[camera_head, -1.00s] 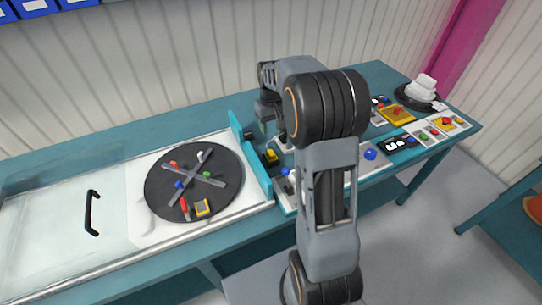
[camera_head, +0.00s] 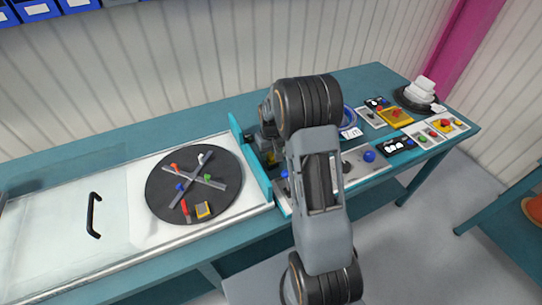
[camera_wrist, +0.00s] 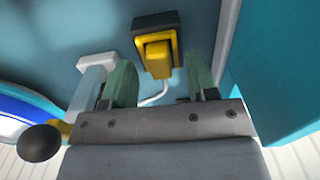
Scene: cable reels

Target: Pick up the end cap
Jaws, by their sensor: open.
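I cannot tell for sure which thing is the end cap. In the wrist view a yellow block in a black frame (camera_wrist: 156,52) lies on the teal bench top, ahead of and between my fingers. My gripper (camera_wrist: 160,84) is open, with its two green-grey fingers apart and nothing seen between their tips. A white block-topped post (camera_wrist: 95,68) stands close beside the left finger. In the head view my arm hides most of the gripper, beside the upright teal divider (camera_head: 249,155).
A dark round turntable (camera_head: 166,205) with a cross and small coloured parts lies left of the divider. Coloured panels, among them a yellow tray (camera_head: 394,117), and a blue knob (camera_head: 369,156) lie to the right. White stacked pieces (camera_head: 424,86) stand at the far right.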

